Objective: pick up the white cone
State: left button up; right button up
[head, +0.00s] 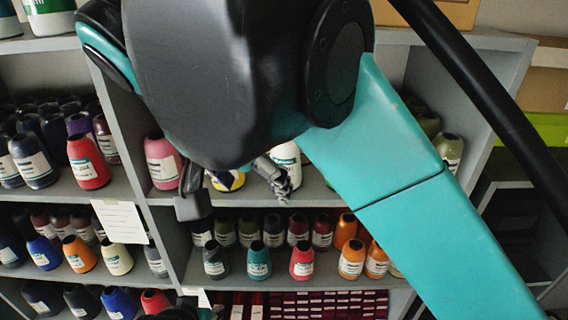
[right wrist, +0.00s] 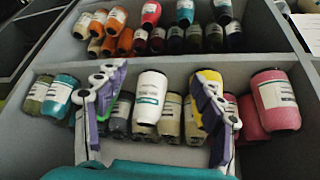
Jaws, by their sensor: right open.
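The white cone (head: 287,160) stands on the middle shelf in the head view, partly hidden by my right arm and gripper. In the right wrist view the white cone (right wrist: 150,97) shows whole, with a teal-edged label, between the fingers. My right gripper (head: 233,186) is in front of that shelf, its fingers spread. In the right wrist view my right gripper (right wrist: 159,75) is open and empty, one finger on each side of the cone, with gaps visible. Whether the fingertips reach past the cone's front is unclear.
A yellow cone (right wrist: 209,82) stands close beside the white one, partly behind a finger. Several darker and beige cones stand behind. A pink cone (right wrist: 275,100) is farther right. Shelf dividers and boards (head: 122,150) bound the bay. Another row of cones (head: 257,262) fills the shelf below.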

jog(key=w+d+p, duration=0.1)
jog(key=w, duration=0.3)
jog(key=w+d+p, duration=0.1)
jog(key=w+d, duration=0.1)
jog(key=w, duration=0.2)
jog(key=w+d+f+p, duration=0.1)
jog(key=w, duration=0.3)
jog(key=shift+d, duration=0.4)
jog(key=shift+w+f, duration=0.1)
jog(key=shift+f, duration=0.15)
jog(key=c, duration=1.3)
